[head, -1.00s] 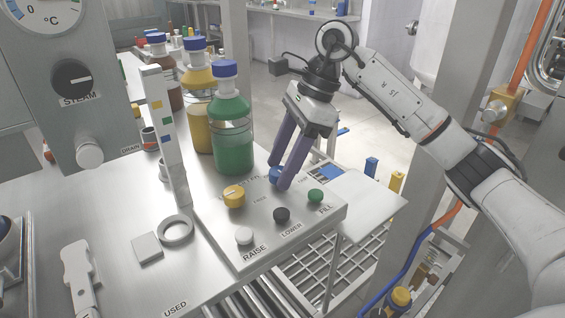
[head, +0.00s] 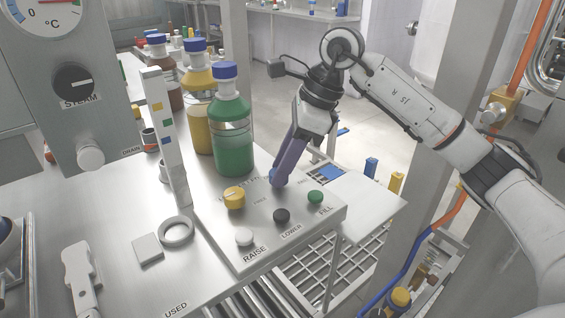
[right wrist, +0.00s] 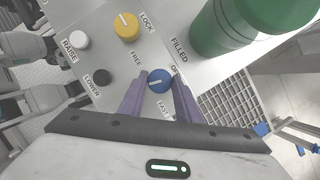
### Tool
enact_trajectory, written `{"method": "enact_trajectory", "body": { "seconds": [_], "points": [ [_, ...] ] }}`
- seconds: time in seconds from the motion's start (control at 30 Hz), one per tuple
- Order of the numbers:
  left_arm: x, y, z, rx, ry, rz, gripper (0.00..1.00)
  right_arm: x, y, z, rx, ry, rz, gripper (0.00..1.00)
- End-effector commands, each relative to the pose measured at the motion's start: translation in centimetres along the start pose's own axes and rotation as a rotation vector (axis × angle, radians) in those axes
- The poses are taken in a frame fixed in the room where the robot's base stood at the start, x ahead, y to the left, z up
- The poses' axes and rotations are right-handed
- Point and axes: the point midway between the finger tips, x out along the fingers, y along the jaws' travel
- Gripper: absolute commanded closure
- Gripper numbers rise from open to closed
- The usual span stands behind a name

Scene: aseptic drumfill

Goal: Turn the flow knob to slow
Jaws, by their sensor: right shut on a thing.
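The blue flow knob (right wrist: 159,80) sits on the sloped steel control panel (head: 240,220), with a white pointer line across its top. In the right wrist view the pointer lies nearly level, tilted slightly. My left gripper is not in view.
A yellow knob (head: 234,197), white RAISE button (head: 244,236), black LOWER button (head: 281,215) and green FILL button (head: 316,196) surround the knob. A green bottle (head: 233,135) stands close behind it.

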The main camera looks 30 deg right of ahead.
Motion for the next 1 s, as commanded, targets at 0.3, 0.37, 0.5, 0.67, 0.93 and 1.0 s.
{"method": "enact_trajectory", "body": {
  "seconds": [0.3, 0.37, 0.5, 0.67, 0.93, 1.0],
  "points": [
    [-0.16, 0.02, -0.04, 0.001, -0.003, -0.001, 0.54, -0.04, 0.23, 0.03, 0.240, 0.000, -0.102, 0.92],
    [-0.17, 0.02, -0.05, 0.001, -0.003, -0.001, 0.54, -0.03, 0.25, 0.03, 0.278, 0.001, -0.118, 0.92],
    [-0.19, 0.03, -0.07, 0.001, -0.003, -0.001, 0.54, -0.02, 0.29, 0.06, 0.355, 0.000, -0.150, 0.92],
    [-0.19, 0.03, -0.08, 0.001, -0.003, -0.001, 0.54, -0.01, 0.32, 0.08, 0.417, 0.000, -0.174, 0.92],
    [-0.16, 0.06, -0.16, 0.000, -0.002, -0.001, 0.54, 0.01, 0.35, 0.08, 0.460, 0.001, -0.192, 0.92],
    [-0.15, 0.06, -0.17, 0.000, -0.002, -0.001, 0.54, 0.01, 0.35, 0.08, 0.462, 0.001, -0.193, 0.92]
  ]
}}
